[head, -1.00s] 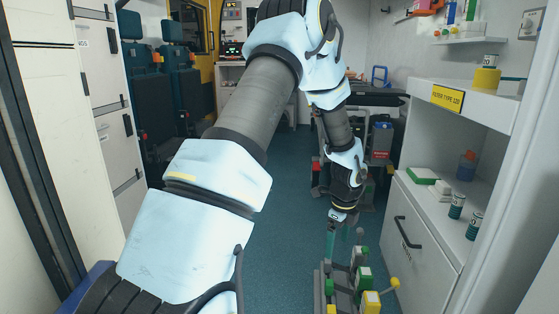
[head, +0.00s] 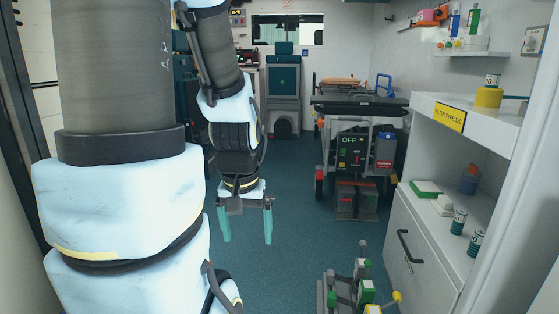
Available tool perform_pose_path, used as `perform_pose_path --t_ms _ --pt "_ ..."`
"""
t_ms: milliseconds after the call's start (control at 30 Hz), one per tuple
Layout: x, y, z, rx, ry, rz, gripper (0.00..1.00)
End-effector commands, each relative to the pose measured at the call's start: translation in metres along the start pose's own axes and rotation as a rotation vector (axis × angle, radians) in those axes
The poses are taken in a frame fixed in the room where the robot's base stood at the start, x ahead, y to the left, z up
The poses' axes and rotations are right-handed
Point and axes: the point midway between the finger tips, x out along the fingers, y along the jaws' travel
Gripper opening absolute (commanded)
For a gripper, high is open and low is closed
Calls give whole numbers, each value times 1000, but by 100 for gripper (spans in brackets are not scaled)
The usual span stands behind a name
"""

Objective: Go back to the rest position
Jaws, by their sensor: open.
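My gripper (head: 246,226) hangs below my arm, left of the picture's middle in the head view. Its two teal fingers point down and stand wide apart, with only the blue-green floor showing between them. It holds nothing and touches nothing that I can see. My arm fills much of the left side and hides what is behind it.
A lever stand (head: 345,292) with green, white and yellow handles is at the bottom, right of centre. A white cabinet (head: 431,240) with shelves lines the right. The floor (head: 290,215) between is clear.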

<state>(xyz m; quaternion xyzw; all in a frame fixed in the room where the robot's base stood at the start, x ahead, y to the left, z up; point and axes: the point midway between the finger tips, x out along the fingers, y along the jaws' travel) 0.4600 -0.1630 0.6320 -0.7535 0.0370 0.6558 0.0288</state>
Motion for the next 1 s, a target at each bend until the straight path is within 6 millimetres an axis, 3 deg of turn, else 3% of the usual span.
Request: perform_pose_path --t_ms 33,167,800,1000 --pt "-21 0 -3 1 0 0 95" --pt "-53 0 -8 3 0 0 95" --pt "-250 2 -36 6 -1 0 95" --pt "-293 2 -42 6 -1 0 95"
